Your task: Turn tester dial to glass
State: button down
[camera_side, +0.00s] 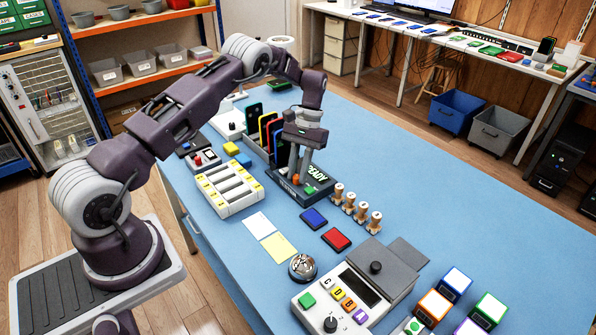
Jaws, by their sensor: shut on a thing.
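A small orange part (295,181) shows beside the fingertips.
Coloured phones (268,132) stand in a rack just behind my gripper. Several wooden stamps (349,203) stand to the right. A white slotted tray (229,189) lies left. A grey machine (352,289) with knobs and lettered buttons is in front. The table's right side (470,215) is clear.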

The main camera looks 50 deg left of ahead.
jog(key=c, duration=1.3)
grip_release()
jog(key=v, duration=0.7)
jog(key=shift+r, duration=0.1)
notch_tip(320, 180, up, 13)
jog(key=t, duration=0.2)
send_over(307, 185)
jog(key=s+d+r+m+t, duration=0.1)
jog(key=s+d+r+t, duration=0.1)
jog(key=s+d+r, duration=0.45)
jog(key=s+d+r+m+t+y, duration=0.1)
jog(key=s+d+r+m+t, duration=0.15)
jog(key=s+r, duration=0.6)
jog(key=s+d+f+t, duration=0.1)
jog(key=s+f, duration=0.1)
jog(key=s, duration=0.3)
jog(key=s+d+f+t, duration=0.1)
jog(key=s+f, duration=0.1)
jog(key=s, duration=0.3)
jog(key=s+d+f+m+t, duration=0.1)
jog(key=s+f, duration=0.1)
jog(key=s, duration=0.3)
jog(key=shift+s+d+f+y, duration=0.1)
jog(key=shift+s+d+y, duration=0.2)
jog(key=shift+y, duration=0.1)
